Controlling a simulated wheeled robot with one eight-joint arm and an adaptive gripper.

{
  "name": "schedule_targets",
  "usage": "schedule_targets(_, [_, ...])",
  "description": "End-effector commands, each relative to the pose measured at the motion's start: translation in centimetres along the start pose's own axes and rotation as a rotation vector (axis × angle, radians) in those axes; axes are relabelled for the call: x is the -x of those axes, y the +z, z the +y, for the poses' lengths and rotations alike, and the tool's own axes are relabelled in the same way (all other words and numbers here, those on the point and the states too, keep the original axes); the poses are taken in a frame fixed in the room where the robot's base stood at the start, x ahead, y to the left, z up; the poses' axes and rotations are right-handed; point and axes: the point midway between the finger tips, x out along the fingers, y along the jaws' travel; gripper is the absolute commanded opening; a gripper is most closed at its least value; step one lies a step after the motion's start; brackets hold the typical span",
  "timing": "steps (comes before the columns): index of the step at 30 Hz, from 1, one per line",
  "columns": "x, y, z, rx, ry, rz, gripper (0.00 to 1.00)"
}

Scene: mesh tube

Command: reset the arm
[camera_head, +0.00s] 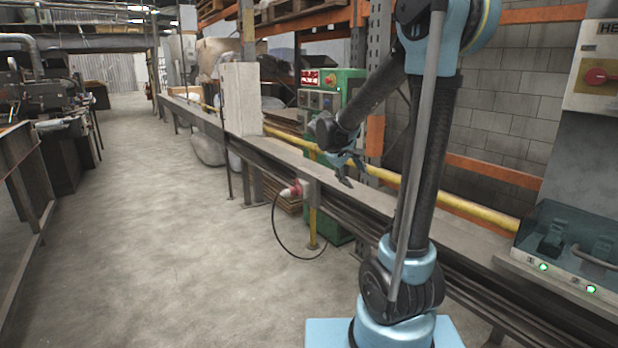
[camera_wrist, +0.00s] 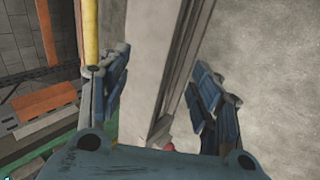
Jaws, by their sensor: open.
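My gripper (camera_head: 345,170) hangs at the end of my raised, bent arm in the head view, in front of the long grey ledge (camera_head: 385,199). In the wrist view my gripper (camera_wrist: 160,95) shows its two blue fingers wide apart at left and right, with nothing between them. The ledge (camera_wrist: 150,60) runs behind the gap between the fingers. I cannot tell how far the fingertips are from the ledge.
A yellow pipe (camera_head: 482,212) runs along the ledge. A red plug (camera_head: 291,191) with a black cable sits on the ledge's side. A green machine (camera_head: 349,86) stands behind. The floor (camera_head: 170,220) at left is clear.

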Motion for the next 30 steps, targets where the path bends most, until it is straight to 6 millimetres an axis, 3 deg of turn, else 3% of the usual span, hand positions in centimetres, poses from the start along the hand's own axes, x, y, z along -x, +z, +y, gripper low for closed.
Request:
schedule_targets(3, [0.6,3.7,-0.3,-0.050,-0.050,-0.010,0.58])
schedule_targets(14, [2.2,13.4,-3.4,-0.202,-0.201,-0.031,0.58])
schedule_targets(21, [3.0,19.1,-6.6,-0.306,-0.299,-0.043,0.58])
schedule_targets(30, [3.5,25.0,-11.7,-0.439,-0.421,-0.054,0.58])
